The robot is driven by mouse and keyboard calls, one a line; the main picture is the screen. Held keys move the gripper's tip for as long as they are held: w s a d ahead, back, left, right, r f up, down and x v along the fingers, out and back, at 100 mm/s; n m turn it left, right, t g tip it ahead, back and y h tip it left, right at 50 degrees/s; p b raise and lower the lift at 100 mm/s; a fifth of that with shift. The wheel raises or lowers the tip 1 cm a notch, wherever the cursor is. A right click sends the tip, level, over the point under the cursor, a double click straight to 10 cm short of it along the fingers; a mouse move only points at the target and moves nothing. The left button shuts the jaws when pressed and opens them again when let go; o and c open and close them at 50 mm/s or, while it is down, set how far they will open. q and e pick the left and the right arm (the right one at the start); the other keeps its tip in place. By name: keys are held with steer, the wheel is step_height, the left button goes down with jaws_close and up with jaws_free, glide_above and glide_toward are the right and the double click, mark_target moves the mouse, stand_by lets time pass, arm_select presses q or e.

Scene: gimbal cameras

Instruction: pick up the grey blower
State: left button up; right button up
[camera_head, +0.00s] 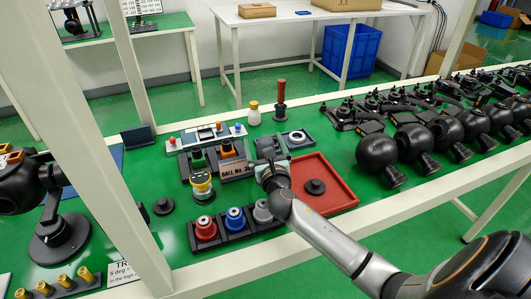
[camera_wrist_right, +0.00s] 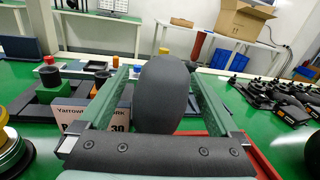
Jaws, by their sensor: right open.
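My right gripper (camera_head: 272,164) is at the middle of the workbench, and its jaws are open. A dark grey rounded body, which I take for the grey blower (camera_head: 265,146), is at the fingertips, partly covered by the gripper. In the right wrist view it is a large smooth upright shape (camera_wrist_right: 165,95) between the two green fingers. Gaps show beside it; I cannot tell whether either finger touches it. Its lower part is hidden by the gripper. My left gripper is not clearly in view.
A green piece (camera_head: 197,158) and an orange piece (camera_head: 228,150) stand left of the gripper, near a sign (camera_head: 236,170). Red (camera_head: 206,229) and blue (camera_head: 235,218) knobs sit in front. A red tray (camera_head: 340,190) lies at right. Black spheres (camera_head: 376,152) line the right side.

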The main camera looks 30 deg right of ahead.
arm_select(q)
steer(key=shift+d, duration=0.1)
arm_select(e)
steer(key=shift+w, duration=0.1)
arm_select(q)
steer(key=shift+f, duration=0.1)
arm_select(e)
jaws_close()
stand_by(0.5)
steer(key=shift+r, duration=0.5)
arm_select(q)
steer(key=shift+y, duration=0.3)
steer(key=shift+s+a+r+p, duration=0.35)
steer(key=shift+a+r+p, duration=0.35)
steer(key=shift+p, duration=0.55)
steer(key=shift+s+a+r+p, duration=0.3)
steer(key=shift+a+r+p, duration=0.2)
steer(key=shift+r+p, duration=0.55)
arm_select(e)
steer(key=s+d+r, duration=0.4)
steer(key=s+r, duration=0.8)
steer(key=s, duration=0.1)
steer(key=shift+s, duration=0.25)
arm_select(q)
steer(key=shift+f, duration=0.2)
